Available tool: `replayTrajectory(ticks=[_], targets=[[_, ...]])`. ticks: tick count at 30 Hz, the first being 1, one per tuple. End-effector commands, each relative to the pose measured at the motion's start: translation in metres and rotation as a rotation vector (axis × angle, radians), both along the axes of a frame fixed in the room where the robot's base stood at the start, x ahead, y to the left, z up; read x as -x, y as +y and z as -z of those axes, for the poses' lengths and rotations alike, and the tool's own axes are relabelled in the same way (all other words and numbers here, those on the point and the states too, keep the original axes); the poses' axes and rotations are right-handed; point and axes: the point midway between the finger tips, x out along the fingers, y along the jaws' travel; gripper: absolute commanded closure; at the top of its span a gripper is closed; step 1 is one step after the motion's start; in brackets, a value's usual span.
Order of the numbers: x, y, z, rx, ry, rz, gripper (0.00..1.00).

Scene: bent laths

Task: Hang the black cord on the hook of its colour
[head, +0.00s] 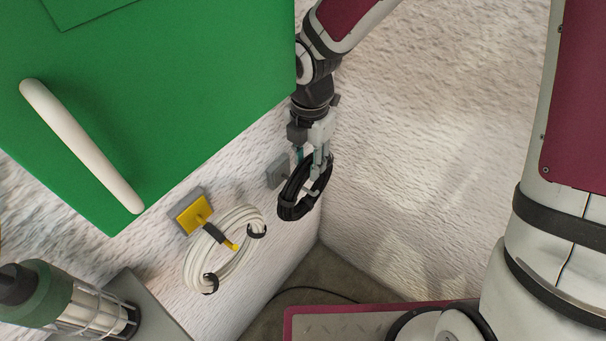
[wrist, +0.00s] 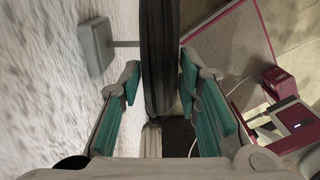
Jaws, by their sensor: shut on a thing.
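The black cord (head: 291,197) is a coil in my gripper (head: 317,162), close to the wall at the inner corner. In the wrist view the cord (wrist: 158,50) runs upright between the teal finger pads. A grey hook plate (head: 276,173) is on the wall just left of the coil. In the wrist view this hook (wrist: 96,47) has a thin peg reaching toward the cord. I cannot tell whether the peg passes through the coil. I see no plainly black hook.
A white cord coil (head: 194,262) hangs on a yellow hook (head: 193,213), left of the black cord. A green cabinet (head: 180,80) with a white handle (head: 80,145) is above. A caged lamp (head: 75,300) is at lower left. The right wall is bare.

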Motion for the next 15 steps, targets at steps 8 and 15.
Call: replayTrajectory(ticks=[8, 15], targets=[[-0.006, 0.009, 0.01, 0.001, 0.001, -0.001, 1.0], [-0.006, 0.009, 0.027, 0.0, 0.0, -0.001, 1.0]])
